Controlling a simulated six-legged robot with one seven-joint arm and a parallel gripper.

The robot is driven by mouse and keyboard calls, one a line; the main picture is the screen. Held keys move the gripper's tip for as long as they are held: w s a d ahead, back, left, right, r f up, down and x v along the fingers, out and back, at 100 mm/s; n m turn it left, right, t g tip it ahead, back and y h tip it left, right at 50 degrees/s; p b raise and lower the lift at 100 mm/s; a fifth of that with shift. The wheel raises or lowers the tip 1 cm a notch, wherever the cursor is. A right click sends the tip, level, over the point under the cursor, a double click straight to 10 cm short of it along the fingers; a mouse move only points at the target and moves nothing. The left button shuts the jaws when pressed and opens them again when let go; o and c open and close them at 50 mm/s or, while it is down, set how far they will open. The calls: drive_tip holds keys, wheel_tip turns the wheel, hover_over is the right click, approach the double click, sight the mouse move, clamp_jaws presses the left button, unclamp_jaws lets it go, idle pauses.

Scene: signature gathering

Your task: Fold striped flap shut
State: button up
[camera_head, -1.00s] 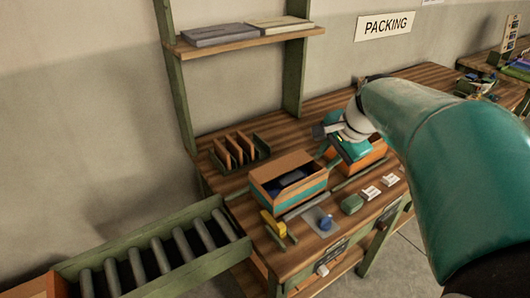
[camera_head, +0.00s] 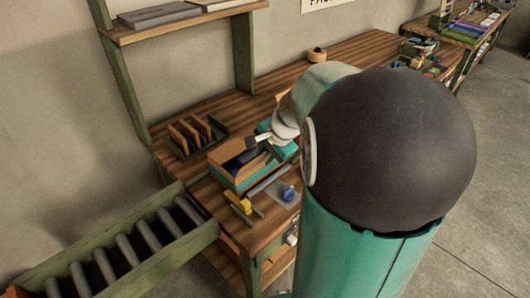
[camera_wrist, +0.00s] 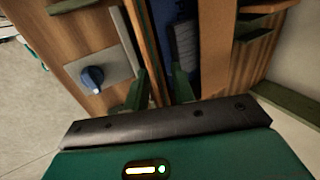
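An open-topped orange box with a teal stripe (camera_head: 229,178) stands on the packing bench, with dark contents inside. The striped flap cannot be told apart clearly from its walls. My gripper (camera_wrist: 160,88) is over the right end of the box in the head view, its tips mostly hidden there. In the wrist view its two green fingers are apart, with an upright brown panel (camera_wrist: 145,40) running near and between them. I cannot tell whether they touch it. Blue contents (camera_wrist: 186,60) and a grey brush-like piece (camera_wrist: 183,42) lie to the panel's right.
A slotted rack (camera_head: 196,137) stands behind the box. A yellow tool (camera_head: 240,204) and a plate with a blue knob (camera_head: 289,194) lie in front. A roller conveyor (camera_head: 125,250) adjoins the bench at left. My arm hides much of the right side.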

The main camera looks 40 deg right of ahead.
clamp_jaws()
drive_tip(key=shift+w+g, duration=0.1)
drive_tip(key=shift+g, duration=0.2)
drive_tip(key=shift+w+r+g, duration=0.15)
drive_tip(key=shift+w+g, duration=0.35)
drive_tip(key=shift+g, duration=0.7)
drive_tip(key=shift+w+a+f+g+h, duration=0.1)
drive_tip(key=shift+w+f+g+h, duration=0.35)
drive_tip(key=shift+g, duration=1.6)
drive_tip(key=shift+w+a+g+h, duration=0.15)
drive_tip(key=shift+w+g, duration=0.55)
drive_tip(key=shift+g, duration=1.3)
drive_tip(key=shift+w+a+f+g+h, duration=0.1)
drive_tip(key=shift+w+f+g+h, duration=0.3)
drive_tip(key=shift+g, duration=1.65)
drive_tip(key=shift+w+r, duration=0.15)
drive_tip(key=shift+w, duration=0.05)
